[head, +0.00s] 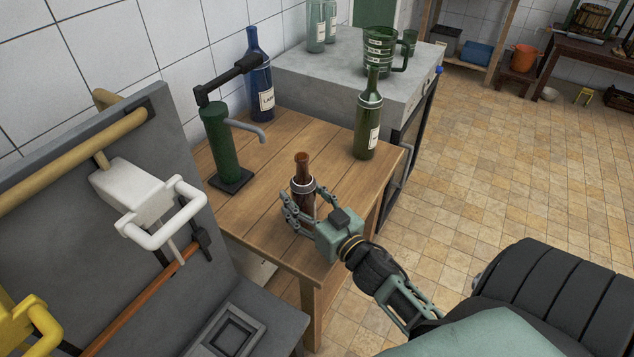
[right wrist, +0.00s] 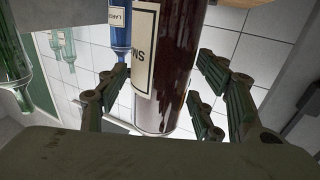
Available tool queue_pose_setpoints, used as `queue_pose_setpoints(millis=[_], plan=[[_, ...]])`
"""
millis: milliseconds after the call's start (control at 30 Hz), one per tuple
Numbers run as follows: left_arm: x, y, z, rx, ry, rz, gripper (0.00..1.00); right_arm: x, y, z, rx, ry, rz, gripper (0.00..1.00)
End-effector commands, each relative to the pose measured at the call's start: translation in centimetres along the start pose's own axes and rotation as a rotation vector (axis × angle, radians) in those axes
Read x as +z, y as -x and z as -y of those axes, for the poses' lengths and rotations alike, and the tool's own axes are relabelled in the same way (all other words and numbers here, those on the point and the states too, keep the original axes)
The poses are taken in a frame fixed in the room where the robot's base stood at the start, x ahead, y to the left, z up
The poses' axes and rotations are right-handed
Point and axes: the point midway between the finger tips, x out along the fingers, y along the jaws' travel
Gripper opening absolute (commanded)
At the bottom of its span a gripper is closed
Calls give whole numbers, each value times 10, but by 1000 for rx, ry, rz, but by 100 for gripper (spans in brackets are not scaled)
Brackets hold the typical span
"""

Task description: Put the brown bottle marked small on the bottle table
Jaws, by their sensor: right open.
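The brown bottle (head: 302,170) stands upright on a wooden table (head: 262,218), near its front edge. My left gripper is in neither view.
A green corking device (head: 221,146), a blue bottle (head: 259,75) and a green bottle (head: 368,120) stand on the same table. A grey counter (head: 330,75) with a green jug (head: 380,50) adjoins behind. The tiled floor (head: 500,180) at right is clear.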

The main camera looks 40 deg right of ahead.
Motion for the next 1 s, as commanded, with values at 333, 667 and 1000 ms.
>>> queue_pose_setpoints(millis=[333, 667, 1000], plan=[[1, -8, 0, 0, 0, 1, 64, 4, 67, 0, 3, -2, 6, 61], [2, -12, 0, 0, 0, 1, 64, 2, 112, 0, 1, 0, 3, 61], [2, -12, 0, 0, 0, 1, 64, 1, 116, 0, 1, 0, 1, 61]])
